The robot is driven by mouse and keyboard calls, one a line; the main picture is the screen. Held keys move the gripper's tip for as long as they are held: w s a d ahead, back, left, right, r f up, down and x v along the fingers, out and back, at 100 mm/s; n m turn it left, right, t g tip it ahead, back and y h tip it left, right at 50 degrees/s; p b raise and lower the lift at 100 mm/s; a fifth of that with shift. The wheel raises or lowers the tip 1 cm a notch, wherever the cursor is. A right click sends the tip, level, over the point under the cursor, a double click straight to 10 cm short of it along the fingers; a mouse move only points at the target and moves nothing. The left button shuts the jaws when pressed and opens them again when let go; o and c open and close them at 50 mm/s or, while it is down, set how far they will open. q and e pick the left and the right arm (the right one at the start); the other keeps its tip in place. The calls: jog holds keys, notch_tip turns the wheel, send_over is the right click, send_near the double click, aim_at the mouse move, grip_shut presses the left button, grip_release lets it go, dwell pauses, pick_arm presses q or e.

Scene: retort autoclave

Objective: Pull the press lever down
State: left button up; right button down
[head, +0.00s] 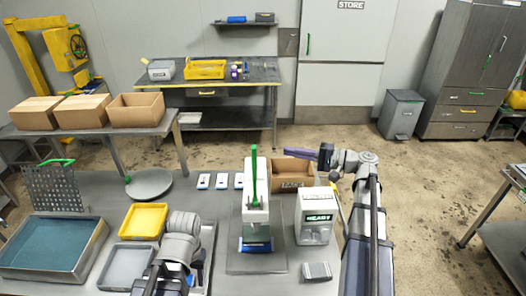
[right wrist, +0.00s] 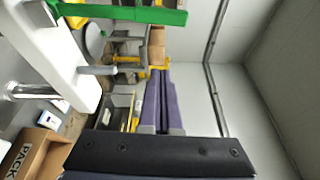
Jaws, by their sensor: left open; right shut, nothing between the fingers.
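The press (head: 256,210) is white and stands on a grey plate in the middle of the bench. Its green lever (head: 254,176) points straight up. In the right wrist view the lever (right wrist: 125,14) crosses the top left, with the white press body (right wrist: 60,60) below it. My right gripper (head: 290,152) is shut and empty, to the right of the lever's upper end and apart from it. Its purple fingers (right wrist: 158,105) also show in the wrist view. My left gripper (head: 194,266) is low at the front, left of the press; its fingers are largely hidden.
A white READY box (head: 314,220) and an open cardboard box (head: 291,174) stand right of the press. Several blue-and-white packs (head: 221,181) lie behind left. A yellow tray (head: 144,221), a grey tray (head: 126,266) and a blue-lined tray (head: 50,246) are at the left.

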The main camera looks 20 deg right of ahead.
jog(key=x, duration=1)
jog(key=s, duration=0.1)
jog(key=s+a, duration=0.1)
jog(key=s, duration=0.1)
jog(key=shift+s+r, duration=0.2)
jog(key=shift+s, duration=0.15)
jog(key=shift+w, duration=0.1)
